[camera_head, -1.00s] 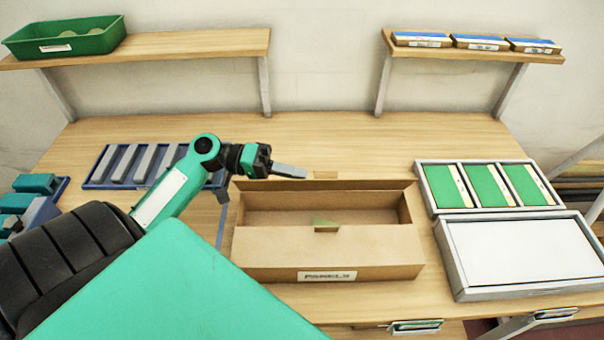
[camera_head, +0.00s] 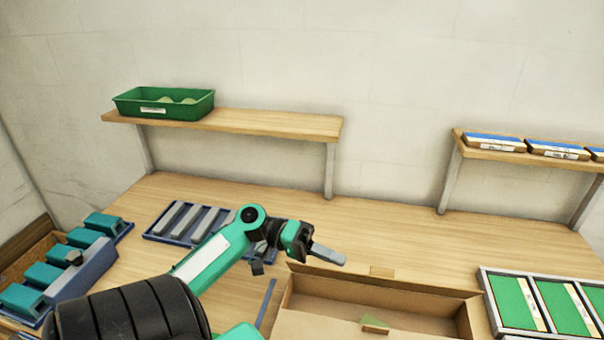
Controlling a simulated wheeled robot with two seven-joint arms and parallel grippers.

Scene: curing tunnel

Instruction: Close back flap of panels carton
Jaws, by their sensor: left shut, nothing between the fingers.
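The brown panels carton (camera_head: 330,327) is at the bottom of the head view, cut off by the lower edge. Its top is partly open, with the inside showing behind the front flap. A small green and tan piece (camera_head: 374,322) shows at the opening. My left gripper (camera_head: 341,259) is shut and empty, above the carton's back left corner, pointing right. I cannot tell whether it touches the flap. My right gripper is out of view.
A blue tray of grey bars (camera_head: 155,238) lies behind my left arm. Teal blocks (camera_head: 68,255) stand at far left. Framed green panels (camera_head: 516,301) lie right of the carton. Shelves above hold a green bin (camera_head: 190,111) and small boxes (camera_head: 492,143). The bench behind the carton is clear.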

